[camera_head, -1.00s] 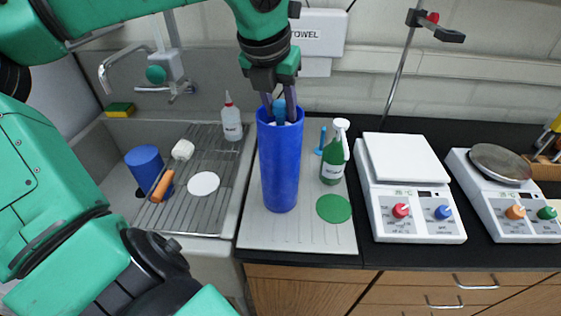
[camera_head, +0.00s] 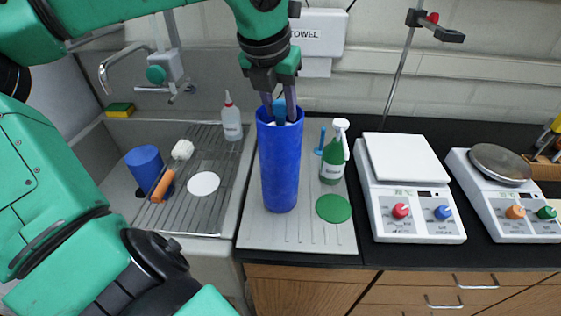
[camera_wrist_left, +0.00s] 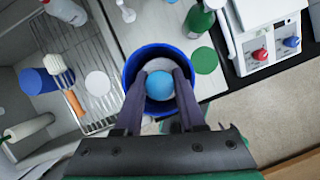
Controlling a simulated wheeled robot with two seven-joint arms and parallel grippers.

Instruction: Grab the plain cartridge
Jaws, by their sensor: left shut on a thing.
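A tall blue cylindrical container (camera_head: 281,175) stands upright on the pale draining board. A light-blue round-topped piece (camera_wrist_left: 160,86) sits inside its mouth, and its top also shows in the head view (camera_head: 279,109). Whether this is the plain cartridge I cannot tell, as its lower part is hidden. My left gripper (camera_head: 279,112) points down into the container's mouth, its two dark fingers on either side of this piece and shut on it. Something white (camera_wrist_left: 158,65) shows inside the container behind the piece. My right gripper is not in view.
A green spray bottle (camera_head: 332,165) and a green disc (camera_head: 333,208) are just right of the container. A white balance (camera_head: 418,215) stands farther right. At left, the sink has a wire rack (camera_head: 210,160) with a brush (camera_head: 163,186) and a white disc (camera_head: 203,184).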

